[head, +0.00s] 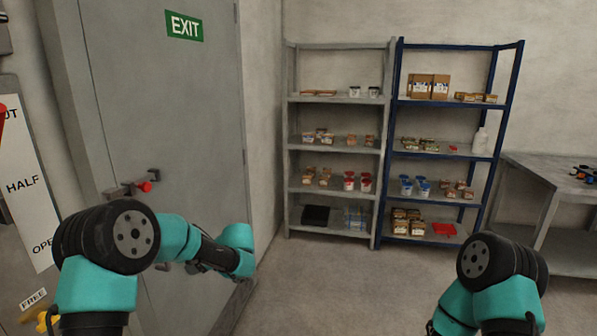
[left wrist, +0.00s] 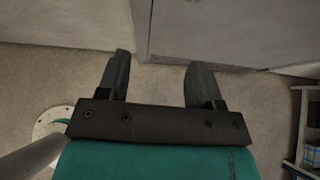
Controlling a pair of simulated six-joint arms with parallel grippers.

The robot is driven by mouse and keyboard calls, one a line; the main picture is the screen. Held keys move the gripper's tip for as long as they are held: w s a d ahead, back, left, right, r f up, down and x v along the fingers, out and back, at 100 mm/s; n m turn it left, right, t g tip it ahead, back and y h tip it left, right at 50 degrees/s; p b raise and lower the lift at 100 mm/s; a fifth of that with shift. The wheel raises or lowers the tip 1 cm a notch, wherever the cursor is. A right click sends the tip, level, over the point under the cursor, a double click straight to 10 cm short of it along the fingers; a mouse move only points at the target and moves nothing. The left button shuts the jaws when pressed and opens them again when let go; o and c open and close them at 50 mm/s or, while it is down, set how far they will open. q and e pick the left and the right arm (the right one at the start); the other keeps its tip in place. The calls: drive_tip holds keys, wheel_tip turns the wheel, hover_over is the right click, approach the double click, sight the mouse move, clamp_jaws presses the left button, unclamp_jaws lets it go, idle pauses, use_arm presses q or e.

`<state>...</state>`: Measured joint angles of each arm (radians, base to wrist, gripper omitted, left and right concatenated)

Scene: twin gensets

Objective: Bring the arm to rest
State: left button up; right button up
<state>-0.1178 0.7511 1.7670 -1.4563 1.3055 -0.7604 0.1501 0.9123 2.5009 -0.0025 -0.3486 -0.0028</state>
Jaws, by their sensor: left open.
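My left arm (head: 180,238), teal and black, reaches in from the left in the head view, bent, with its far end in front of the grey door. My left gripper shows clearly in the left wrist view (left wrist: 158,72). Its two dark fingers are wide apart with nothing between them, above bare floor near the foot of the door. In the head view the fingers are hard to make out. My right arm (head: 495,275) shows only its upper links at the lower right. Its gripper is out of view.
The grey door (head: 185,110) has a red-knobbed handle (head: 143,187) and an EXIT sign. A grey shelf (head: 335,100) and a blue shelf (head: 450,103) hold several small goods. A grey workbench (head: 545,175) stands at right. The floor (head: 330,280) between is clear.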

use_arm(q)
drive_tip(key=s+d+f+n+g+h, duration=0.1)
drive_tip(key=s+d+f+n+h, duration=0.15)
drive_tip(key=s+f, duration=0.45)
drive_tip(key=s+d+f+n+g+h, duration=0.2)
drive_tip(key=s+f+h, duration=0.2)
drive_tip(key=f, duration=0.5)
drive_tip(key=s+d+f+n+g+h, duration=0.1)
drive_tip(key=s+d+f+n+h, duration=0.15)
drive_tip(key=s+f, duration=0.4)
drive_tip(key=s+d+f+n+t+h, duration=0.1)
drive_tip(key=s+f+n, duration=0.3)
drive_tip(key=s+n, duration=0.4)
drive_tip(key=s+f+n+t+h, duration=0.1)
drive_tip(key=s+f+n+h, duration=0.3)
drive_tip(key=s+n, duration=0.3)
drive_tip(key=shift+s+d+f+n, duration=0.15)
drive_tip(key=shift+s+d+n, duration=0.25)
drive_tip(key=shift+s, duration=0.8)
